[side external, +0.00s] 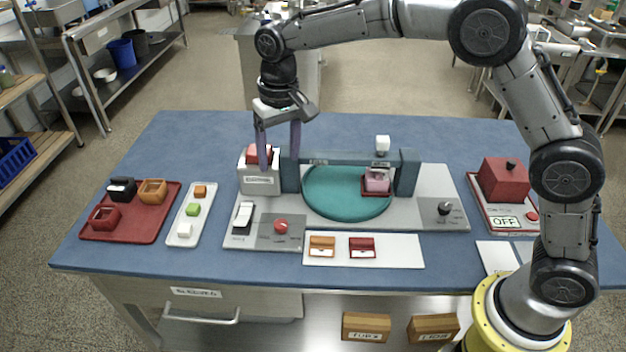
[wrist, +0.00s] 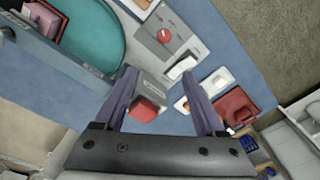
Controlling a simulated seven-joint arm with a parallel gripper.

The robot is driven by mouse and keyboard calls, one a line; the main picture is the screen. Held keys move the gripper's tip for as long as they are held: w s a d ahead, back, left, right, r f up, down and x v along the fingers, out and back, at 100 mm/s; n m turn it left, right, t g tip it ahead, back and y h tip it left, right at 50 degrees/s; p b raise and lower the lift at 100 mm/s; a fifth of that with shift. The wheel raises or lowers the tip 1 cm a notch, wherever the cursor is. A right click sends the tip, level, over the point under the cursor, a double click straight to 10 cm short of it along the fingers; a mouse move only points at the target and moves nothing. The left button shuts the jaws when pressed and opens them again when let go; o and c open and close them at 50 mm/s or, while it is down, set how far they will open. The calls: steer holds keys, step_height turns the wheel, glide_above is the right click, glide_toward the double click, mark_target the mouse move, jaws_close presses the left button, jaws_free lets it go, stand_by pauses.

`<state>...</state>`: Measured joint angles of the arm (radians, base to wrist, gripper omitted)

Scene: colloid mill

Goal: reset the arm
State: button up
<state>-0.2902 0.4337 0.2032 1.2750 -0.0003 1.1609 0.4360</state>
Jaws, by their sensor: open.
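My gripper (side external: 279,158) is open, pointing down over the left end of the mill. Its two purple fingers also show in the wrist view (wrist: 160,74). A small red block (side external: 252,155) sits on top of a pale labelled box (side external: 260,183). In the wrist view the red block (wrist: 147,109) appears between the fingers, nearer the left one, with nothing visibly gripped. I cannot tell how high the fingertips are above the box. The mill has a round teal plate (side external: 335,195) under a grey-blue bridge (side external: 345,158), with a pink block in a red holder (side external: 376,184).
A red tray (side external: 130,225) with several small holders and a white tray (side external: 188,225) with small blocks lie at left. A white mat (side external: 400,250) holds two small holders. A red box (side external: 505,178) stands at right near my arm. The blue table's back left is clear.

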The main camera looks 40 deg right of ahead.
steer(key=s+d+r+m+t, duration=0.1)
steer(key=s+d+r+t, duration=0.1)
steer(key=s+d+r, duration=0.45)
steer(key=s+d+r+t, duration=0.2)
steer(key=s+d+r, duration=0.2)
steer(key=s+r, duration=0.5)
steer(key=s+d+f+n, duration=0.1)
steer(key=s+f, duration=0.3)
steer(key=s, duration=0.4)
steer(key=s+d+f+n, duration=0.1)
steer(key=s+d+f, duration=0.2)
steer(key=s, duration=0.6)
step_height(320, 180, down, 2)
steer(key=shift+f+n+t, duration=0.1)
steer(key=shift+n+t, duration=0.2)
steer(key=shift+t, duration=0.1)
